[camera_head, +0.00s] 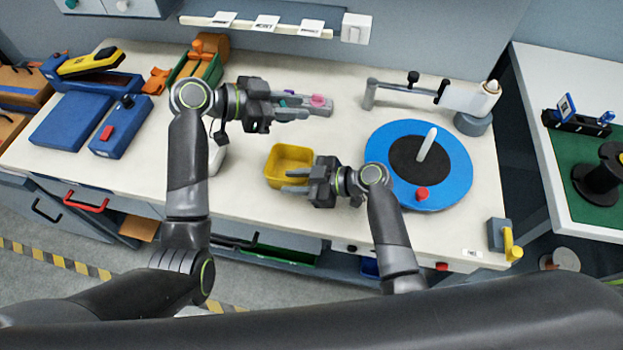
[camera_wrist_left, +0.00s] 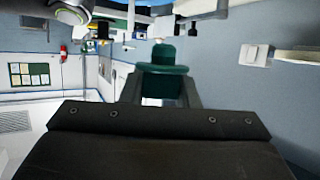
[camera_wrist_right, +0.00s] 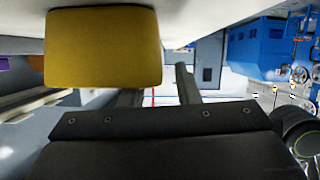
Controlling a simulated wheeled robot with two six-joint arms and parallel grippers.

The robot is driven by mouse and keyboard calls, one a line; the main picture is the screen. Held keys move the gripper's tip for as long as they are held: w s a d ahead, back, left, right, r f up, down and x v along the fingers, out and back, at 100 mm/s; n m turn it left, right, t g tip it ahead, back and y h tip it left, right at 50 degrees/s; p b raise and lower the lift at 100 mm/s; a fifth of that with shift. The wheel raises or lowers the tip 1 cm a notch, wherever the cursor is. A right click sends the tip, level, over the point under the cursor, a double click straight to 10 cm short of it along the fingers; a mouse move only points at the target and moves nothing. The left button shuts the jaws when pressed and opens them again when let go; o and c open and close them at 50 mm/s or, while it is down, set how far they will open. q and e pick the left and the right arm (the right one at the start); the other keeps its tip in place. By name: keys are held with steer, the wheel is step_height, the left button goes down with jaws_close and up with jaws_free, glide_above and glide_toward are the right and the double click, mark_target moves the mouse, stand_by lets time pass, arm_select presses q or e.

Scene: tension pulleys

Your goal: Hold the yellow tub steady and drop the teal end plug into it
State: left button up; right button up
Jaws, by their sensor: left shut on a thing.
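The teal end plug (camera_wrist_left: 163,82) is held between the fingers of my left gripper (camera_wrist_left: 160,92), with its narrower knob standing past the fingertips. In the head view my left gripper (camera_head: 300,108) is above the back middle of the table, behind the yellow tub, and mostly covers the plug. The yellow tub (camera_head: 290,154) stands upright on the table and looks empty. My right gripper (camera_head: 290,181) is at the tub's near right corner, fingers apart. In the right wrist view the tub (camera_wrist_right: 102,48) hides part of one finger; whether they touch is unclear.
A grey holder with a pink plug (camera_head: 318,100) lies behind my left gripper. A blue turntable (camera_head: 455,180) with a white post is right of my right gripper. Blue cases (camera_head: 120,125) fill the left of the table. The table front left of the tub is clear.

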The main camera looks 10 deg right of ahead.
steer(key=shift+w+a+f, duration=0.2)
steer(key=shift+a, duration=0.3)
jaws_close()
arm_select(q)
step_height(320, 180, down, 12)
steer(key=shift+r, duration=0.2)
stand_by(1.1)
steer(key=o, duration=1)
